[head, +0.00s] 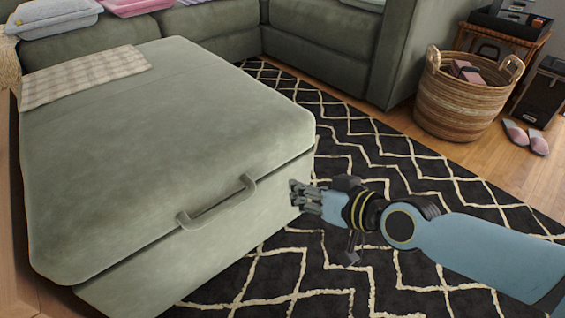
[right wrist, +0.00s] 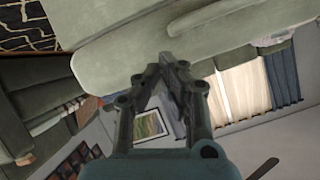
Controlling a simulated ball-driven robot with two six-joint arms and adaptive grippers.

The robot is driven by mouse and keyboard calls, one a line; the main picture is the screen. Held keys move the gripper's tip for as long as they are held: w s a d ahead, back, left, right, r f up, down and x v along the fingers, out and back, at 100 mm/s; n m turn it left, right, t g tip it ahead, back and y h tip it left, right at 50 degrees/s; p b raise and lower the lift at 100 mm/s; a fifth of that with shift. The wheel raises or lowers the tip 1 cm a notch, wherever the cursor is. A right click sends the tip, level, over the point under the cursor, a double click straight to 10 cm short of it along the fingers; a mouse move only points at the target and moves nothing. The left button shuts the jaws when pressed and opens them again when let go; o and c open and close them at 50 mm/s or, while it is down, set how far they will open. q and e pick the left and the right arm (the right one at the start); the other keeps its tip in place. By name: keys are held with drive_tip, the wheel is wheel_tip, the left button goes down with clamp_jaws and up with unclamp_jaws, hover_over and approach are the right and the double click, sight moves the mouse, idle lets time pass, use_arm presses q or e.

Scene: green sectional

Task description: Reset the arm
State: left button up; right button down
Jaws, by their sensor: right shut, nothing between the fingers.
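My right gripper (head: 298,195) is in the head view, right of the green ottoman's front corner and over the dark rug. It is shut and empty. The right wrist view shows its fingers (right wrist: 172,62) together, with the ottoman's green surface just past the tips. The blue right arm reaches in from the right edge of the head view. The green ottoman (head: 150,150) has a handle (head: 218,203) on its front side, to the left of the gripper. My left gripper is not in view.
A plaid cloth (head: 85,78) lies on the ottoman. The patterned rug (head: 420,165) is clear on the right. A wicker basket (head: 457,100) and pink slippers (head: 527,136) stand at the back right. A green sofa (head: 320,45) runs along the back.

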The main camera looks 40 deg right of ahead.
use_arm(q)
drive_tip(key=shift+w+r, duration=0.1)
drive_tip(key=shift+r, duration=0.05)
use_arm(e)
drive_tip(key=shift+s+r, duration=0.1)
drive_tip(key=shift+s, duration=0.45)
drive_tip(key=s+a+n+g+y, duration=0.1)
drive_tip(key=s+a+n+g, duration=0.25)
drive_tip(key=s+a, duration=0.3)
drive_tip(key=s+d+f+g+h, duration=0.1)
drive_tip(key=s+d+g+h, duration=0.25)
drive_tip(key=s+g, duration=0.5)
use_arm(q)
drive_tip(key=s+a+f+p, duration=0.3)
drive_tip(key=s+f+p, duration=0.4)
drive_tip(key=p, duration=0.5)
use_arm(e)
drive_tip(key=s+d+f, duration=0.4)
drive_tip(key=s+f, duration=0.3)
drive_tip(key=f, duration=0.2)
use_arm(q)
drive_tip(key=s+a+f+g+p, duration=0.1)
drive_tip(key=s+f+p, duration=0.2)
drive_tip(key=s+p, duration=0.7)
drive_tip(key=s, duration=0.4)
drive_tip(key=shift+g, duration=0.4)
use_arm(e)
drive_tip(key=s+d+f, duration=0.1)
drive_tip(key=s, duration=1.4)
drive_tip(key=shift+s+f, duration=0.25)
